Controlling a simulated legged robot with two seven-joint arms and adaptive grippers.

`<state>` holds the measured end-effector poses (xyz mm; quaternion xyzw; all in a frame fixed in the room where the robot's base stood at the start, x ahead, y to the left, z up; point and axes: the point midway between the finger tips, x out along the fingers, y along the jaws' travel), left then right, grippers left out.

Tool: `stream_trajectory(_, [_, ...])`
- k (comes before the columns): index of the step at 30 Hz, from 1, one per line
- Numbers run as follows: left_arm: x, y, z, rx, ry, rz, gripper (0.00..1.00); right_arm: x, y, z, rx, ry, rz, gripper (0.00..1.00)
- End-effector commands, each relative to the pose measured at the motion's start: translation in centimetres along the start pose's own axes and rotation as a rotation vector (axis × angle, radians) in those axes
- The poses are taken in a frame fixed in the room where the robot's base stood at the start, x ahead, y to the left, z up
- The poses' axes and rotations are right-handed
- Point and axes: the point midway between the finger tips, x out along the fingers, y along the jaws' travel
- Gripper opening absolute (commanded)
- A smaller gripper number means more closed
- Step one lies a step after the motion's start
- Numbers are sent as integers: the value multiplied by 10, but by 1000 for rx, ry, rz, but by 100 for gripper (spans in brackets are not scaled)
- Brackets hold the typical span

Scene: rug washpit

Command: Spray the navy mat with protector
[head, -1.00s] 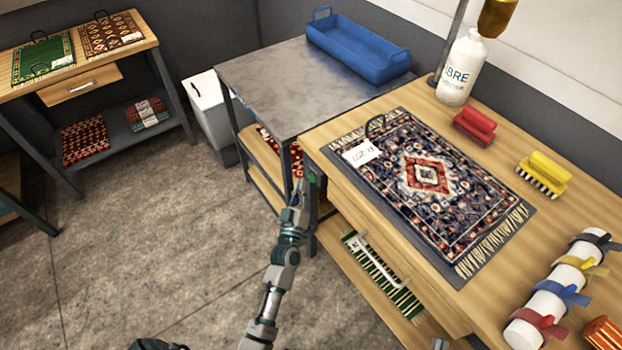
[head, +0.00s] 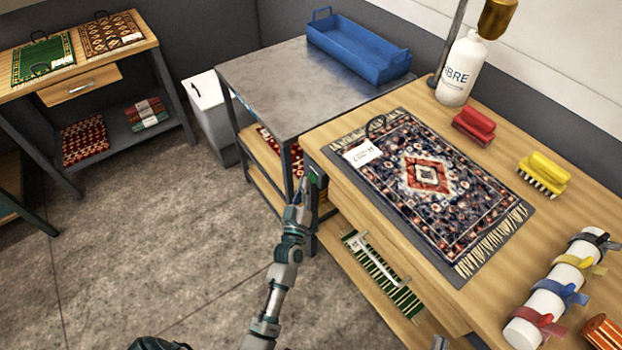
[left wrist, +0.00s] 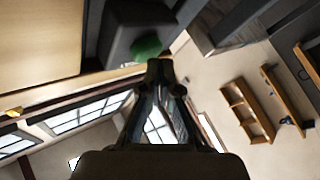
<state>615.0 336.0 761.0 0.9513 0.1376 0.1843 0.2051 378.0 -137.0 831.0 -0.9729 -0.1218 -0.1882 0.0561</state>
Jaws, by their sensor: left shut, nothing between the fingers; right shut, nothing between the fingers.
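The navy mat (head: 412,238) is a dark blue patterned rug with a red medallion, pale fringes and a white tag. It lies flat on the wooden bench in the head view. A white bottle lettered "IBRE" (head: 457,75) stands upright at the back of the bench; part of its label is out of sight. My left gripper (head: 308,186) is shut and empty beside the bench's left front corner, apart from the mat. It also shows shut in the left wrist view (left wrist: 160,70). My right gripper is not in the head view.
A red brush (head: 474,127) and a yellow brush (head: 543,174) stand right of the mat. A white roll with coloured straps (head: 545,305) lies at the right. A grey table (head: 275,80) holds a blue tray (head: 357,50). Open floor (head: 150,230) lies left.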

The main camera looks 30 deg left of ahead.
Motion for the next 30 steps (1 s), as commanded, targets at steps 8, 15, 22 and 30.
stream_trajectory(8, [2, 1, 2, 0, 0, 0, 0, 0, 0, 0, 0, 0, 0, 0])
stream_trajectory(15, [4, 3, 3, 0, 0, 0, 0, 0, 0, 0, 0, 0, 0, 0])
stream_trajectory(22, [6, 5, 4, -1, 1, 0, 0, 0, 0, 0, 0, 0, 0, 0])
stream_trajectory(30, [8, 6, 5, -1, 0, 0, 0, 0, 0, 0, 0, 0, 0, 0])
